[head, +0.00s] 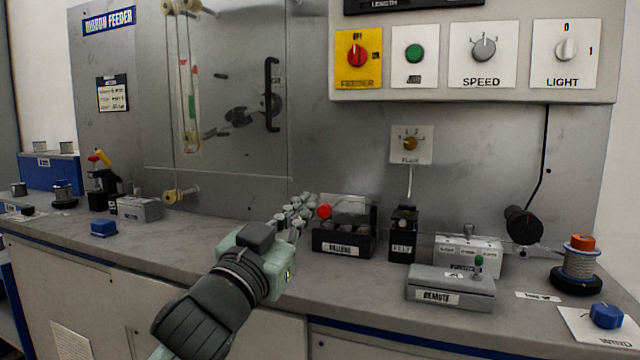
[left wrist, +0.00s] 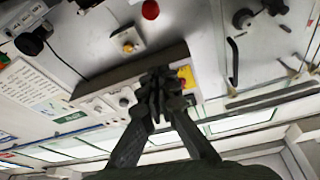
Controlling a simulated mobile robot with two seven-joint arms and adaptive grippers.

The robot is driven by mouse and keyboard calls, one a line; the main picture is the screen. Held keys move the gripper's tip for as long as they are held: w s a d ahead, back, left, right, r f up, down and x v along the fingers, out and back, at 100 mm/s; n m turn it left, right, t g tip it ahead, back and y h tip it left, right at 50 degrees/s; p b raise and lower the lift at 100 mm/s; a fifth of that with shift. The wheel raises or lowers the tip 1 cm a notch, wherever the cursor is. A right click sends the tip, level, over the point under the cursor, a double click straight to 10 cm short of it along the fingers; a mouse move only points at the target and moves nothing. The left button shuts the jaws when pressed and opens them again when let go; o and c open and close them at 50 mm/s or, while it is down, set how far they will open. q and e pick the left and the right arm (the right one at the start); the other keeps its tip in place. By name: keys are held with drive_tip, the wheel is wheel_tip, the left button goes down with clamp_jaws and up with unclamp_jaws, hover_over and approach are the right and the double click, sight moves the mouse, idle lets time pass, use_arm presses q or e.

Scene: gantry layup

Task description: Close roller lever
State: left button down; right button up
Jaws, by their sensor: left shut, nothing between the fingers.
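The roller lever shows as a red ball knob (head: 324,211) at the upper left of a dark box labelled ROLLERS (head: 343,247), on the bench in the middle of the head view. The red knob also shows at the top of the left wrist view (left wrist: 150,10). My left gripper (head: 303,205) is just left of the knob in the head view, its fingers shut and empty. In the left wrist view the closed fingertips (left wrist: 160,80) point away from the camera, with the knob above them; I cannot tell whether they touch it. The lever's stem is mostly hidden. My right gripper is not in view.
Right of the box stand a small black switch unit (head: 403,222), a grey REMOTE box (head: 450,288) and an orange-topped spool (head: 579,262). A clear guard door (head: 225,90) with a black handle is behind. A blue block (head: 104,229) sits left; the bench between is clear.

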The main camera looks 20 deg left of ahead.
use_arm(q)
drive_tip(key=a+p+x, duration=0.1)
drive_tip(key=p+x, duration=0.1)
drive_tip(key=x, duration=0.8)
drive_tip(key=shift+s+f+b, duration=0.15)
drive_tip(key=shift+f+b, duration=0.35)
drive_tip(key=shift+f, duration=1.45)
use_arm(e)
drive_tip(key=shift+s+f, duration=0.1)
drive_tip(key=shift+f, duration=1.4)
